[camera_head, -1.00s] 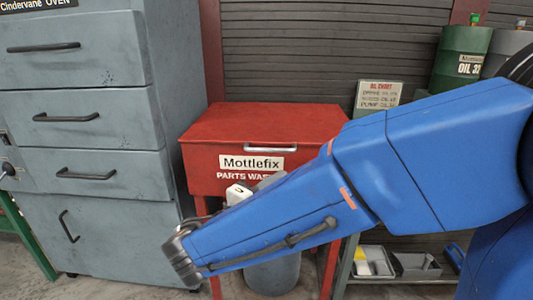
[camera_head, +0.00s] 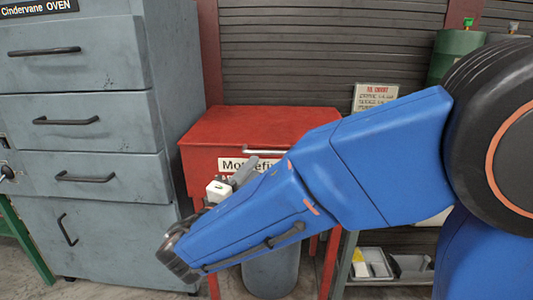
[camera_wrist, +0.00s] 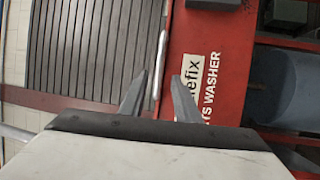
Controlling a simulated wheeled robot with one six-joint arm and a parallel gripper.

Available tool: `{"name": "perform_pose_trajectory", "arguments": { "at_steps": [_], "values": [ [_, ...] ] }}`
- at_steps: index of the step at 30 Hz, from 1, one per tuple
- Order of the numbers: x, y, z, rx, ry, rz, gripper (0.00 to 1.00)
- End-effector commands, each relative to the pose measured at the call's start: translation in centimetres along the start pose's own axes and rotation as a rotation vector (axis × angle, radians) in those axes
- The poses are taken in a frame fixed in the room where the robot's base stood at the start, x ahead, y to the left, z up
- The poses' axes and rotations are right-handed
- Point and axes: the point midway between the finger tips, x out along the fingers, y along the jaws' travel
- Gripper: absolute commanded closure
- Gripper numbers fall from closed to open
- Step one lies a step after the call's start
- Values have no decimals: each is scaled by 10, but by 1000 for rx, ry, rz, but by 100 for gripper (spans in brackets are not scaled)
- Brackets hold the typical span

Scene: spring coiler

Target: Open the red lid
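The red lid (camera_head: 262,124) is the closed top of the red parts washer, seen in the head view. A silver bar handle (camera_head: 265,152) runs along its front edge. My gripper (camera_head: 246,168) is just in front of and below the handle, partly hidden behind my blue arm. In the wrist view my gripper (camera_wrist: 160,76) is open, and the handle (camera_wrist: 160,62) appears in the gap between the two fingers. I cannot tell whether the handle is at fingertip depth. No contact shows.
A grey oven (camera_head: 75,150) with drawer-like doors and dark handles stands left of the washer. A green drum (camera_head: 455,55) and an oil chart sign (camera_head: 376,96) are at the back right. A low shelf (camera_head: 390,275) with small bins is at right. A slatted wall (camera_head: 320,60) is behind the lid.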

Motion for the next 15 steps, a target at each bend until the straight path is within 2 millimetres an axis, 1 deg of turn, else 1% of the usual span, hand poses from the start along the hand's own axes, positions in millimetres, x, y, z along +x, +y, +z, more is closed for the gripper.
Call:
{"name": "perform_pose_trajectory", "arguments": {
  "at_steps": [1,9,15],
  "values": [
    [9,0,1,0,-4,0,71],
    [51,0,1,-1,-4,0,71],
    [77,0,1,-1,-3,0,71]
  ]
}}
